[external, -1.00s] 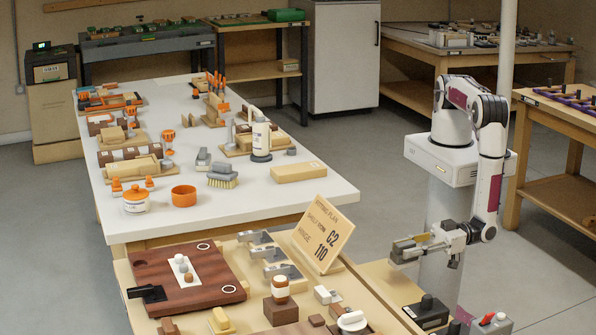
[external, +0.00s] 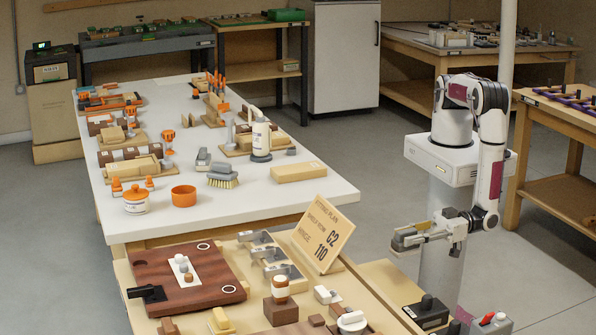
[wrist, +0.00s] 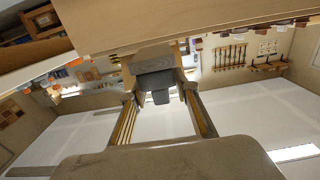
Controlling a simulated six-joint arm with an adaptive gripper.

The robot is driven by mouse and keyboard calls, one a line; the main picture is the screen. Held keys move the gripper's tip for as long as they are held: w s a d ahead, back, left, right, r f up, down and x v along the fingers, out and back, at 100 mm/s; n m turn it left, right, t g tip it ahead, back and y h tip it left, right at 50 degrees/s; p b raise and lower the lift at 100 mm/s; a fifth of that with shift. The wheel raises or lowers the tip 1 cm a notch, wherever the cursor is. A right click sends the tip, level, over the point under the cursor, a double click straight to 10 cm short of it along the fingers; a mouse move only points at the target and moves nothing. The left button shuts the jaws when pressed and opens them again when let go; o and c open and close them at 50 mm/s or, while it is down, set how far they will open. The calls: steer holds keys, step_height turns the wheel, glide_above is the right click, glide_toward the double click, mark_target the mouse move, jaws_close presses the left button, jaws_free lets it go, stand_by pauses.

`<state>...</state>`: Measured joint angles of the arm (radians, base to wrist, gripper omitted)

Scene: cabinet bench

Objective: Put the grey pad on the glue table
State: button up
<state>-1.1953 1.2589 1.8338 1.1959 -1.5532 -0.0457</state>
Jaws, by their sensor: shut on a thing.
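My gripper (external: 412,236) is shut on a grey block, which looks like the grey pad (external: 402,242), in the external view. It is in the air right of the front bench, beside my column. In the wrist view the grey pad (wrist: 155,80) sits between the fingertips (wrist: 158,95); part of it is hidden by them. The long white-topped table (external: 270,200) with a white bottle (external: 261,137) is at left centre, well apart from my gripper. I cannot tell for sure that it is the glue table.
The front bench holds a sign (external: 323,233), a dark wooden board (external: 215,285), metal brackets (external: 282,272) and small blocks. The white table carries a tan block (external: 299,172), a brush (external: 222,176) and an orange ring (external: 184,196). Its front right corner is bare.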

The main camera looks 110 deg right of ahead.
mark_target(409, 230)
step_height(409, 230, up, 17)
steer(key=w+d+m+g+h, duration=0.15)
steer(key=w+d+h, duration=0.25)
steer(key=w+d, duration=0.55)
steer(key=w+d+m+h, duration=0.3)
steer(key=w+d, duration=0.4)
steer(key=d, duration=0.5)
steer(key=w+d+m+g+h, duration=0.2)
steer(key=w+d+h, duration=0.1)
steer(key=d, duration=0.9)
steer(key=w+d+m+g+h, duration=0.2)
steer(key=w+d+m+h, duration=0.1)
steer(key=d, duration=0.9)
steer(key=shift+n, duration=0.25)
steer(key=shift+w+f, duration=0.1)
steer(key=shift+f, duration=2.1)
steer(key=shift+f, duration=3.15)
steer(key=shift+f, duration=0.1)
